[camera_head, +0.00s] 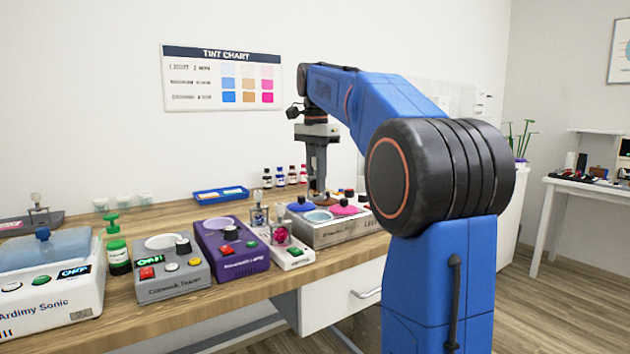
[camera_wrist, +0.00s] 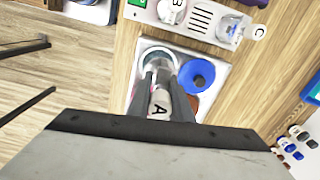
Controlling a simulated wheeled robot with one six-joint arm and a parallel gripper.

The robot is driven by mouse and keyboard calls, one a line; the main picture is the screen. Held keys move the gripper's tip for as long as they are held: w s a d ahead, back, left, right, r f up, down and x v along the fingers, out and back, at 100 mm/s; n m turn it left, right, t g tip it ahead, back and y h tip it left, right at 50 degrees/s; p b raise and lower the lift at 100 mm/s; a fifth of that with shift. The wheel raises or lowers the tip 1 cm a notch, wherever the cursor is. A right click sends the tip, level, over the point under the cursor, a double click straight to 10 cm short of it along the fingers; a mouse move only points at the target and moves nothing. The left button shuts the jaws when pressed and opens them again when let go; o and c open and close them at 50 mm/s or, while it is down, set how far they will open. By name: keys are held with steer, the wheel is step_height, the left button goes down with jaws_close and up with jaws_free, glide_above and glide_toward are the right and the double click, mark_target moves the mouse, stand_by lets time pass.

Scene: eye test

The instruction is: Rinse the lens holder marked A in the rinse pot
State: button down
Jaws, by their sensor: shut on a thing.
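My gripper (camera_wrist: 166,78) is shut on the lens holder marked A (camera_wrist: 160,103), which sits between the fingers in the wrist view. In the head view my gripper (camera_head: 318,188) points down above the steel pot unit (camera_head: 330,235). An open pot with pale liquid, likely the rinse pot (camera_head: 318,216), is at the unit's front; it also shows just beyond the fingers in the wrist view (camera_wrist: 158,58). The holder's lower end is hidden, and I cannot tell whether it touches any pot.
Beside the pot are a blue pot (camera_head: 301,206), a magenta pot (camera_head: 344,208) and a brown pot (camera_wrist: 193,102). A white stand (camera_head: 293,256) with holders at B and C is left of the unit. A purple device (camera_head: 232,250) stands farther left. Small bottles (camera_head: 280,178) stand behind.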

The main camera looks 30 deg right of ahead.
mark_target(319, 196)
steer(key=shift+s+d+f, duration=0.1)
steer(key=shift+d+f, duration=0.15)
steer(key=shift+f, duration=5)
steer(key=shift+f, duration=0.45)
stand_by(0.5)
steer(key=shift+r, duration=3.75)
